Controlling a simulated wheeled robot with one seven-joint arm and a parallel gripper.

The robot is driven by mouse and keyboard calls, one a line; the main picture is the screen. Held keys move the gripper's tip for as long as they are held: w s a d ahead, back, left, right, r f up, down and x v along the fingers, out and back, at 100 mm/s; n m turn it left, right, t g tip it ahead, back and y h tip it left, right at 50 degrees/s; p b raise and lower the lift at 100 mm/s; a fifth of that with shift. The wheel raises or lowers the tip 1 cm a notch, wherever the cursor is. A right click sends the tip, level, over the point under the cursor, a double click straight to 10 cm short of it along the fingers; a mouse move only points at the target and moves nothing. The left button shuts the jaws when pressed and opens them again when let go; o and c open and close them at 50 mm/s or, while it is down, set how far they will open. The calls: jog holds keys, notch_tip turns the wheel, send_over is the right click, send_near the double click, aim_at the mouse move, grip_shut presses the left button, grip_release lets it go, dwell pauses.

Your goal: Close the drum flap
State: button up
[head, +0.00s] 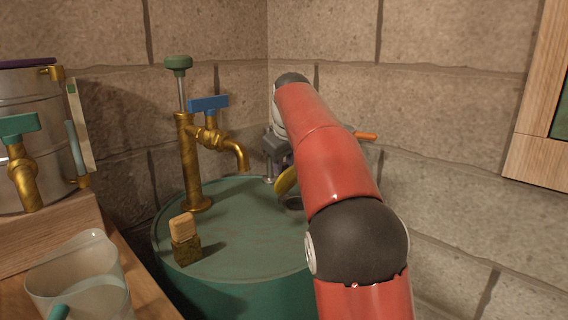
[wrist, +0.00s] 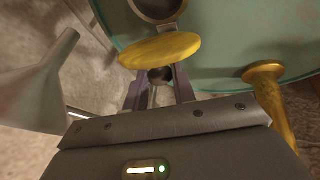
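The green drum (head: 235,225) stands in the corner, and its top also fills much of the wrist view (wrist: 230,60). The yellow round flap (head: 287,182) stands tilted up beside the dark round opening (head: 293,204), which is uncovered. In the wrist view the flap (wrist: 160,50) lies across the space just beyond my fingertips, with the opening (wrist: 157,8) behind it. My gripper (wrist: 157,80) has its fingers apart, close to the flap's edge; I cannot tell whether they touch it. In the head view my red arm hides part of the gripper and drum.
A brass pump (head: 190,160) with a blue lever (head: 208,104) rises from the drum. A cork-topped block (head: 184,240) stands on the drum's front. A metal still (head: 30,130) and a clear jug (head: 80,285) are at left. Stone walls enclose the back.

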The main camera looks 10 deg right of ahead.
grip_shut()
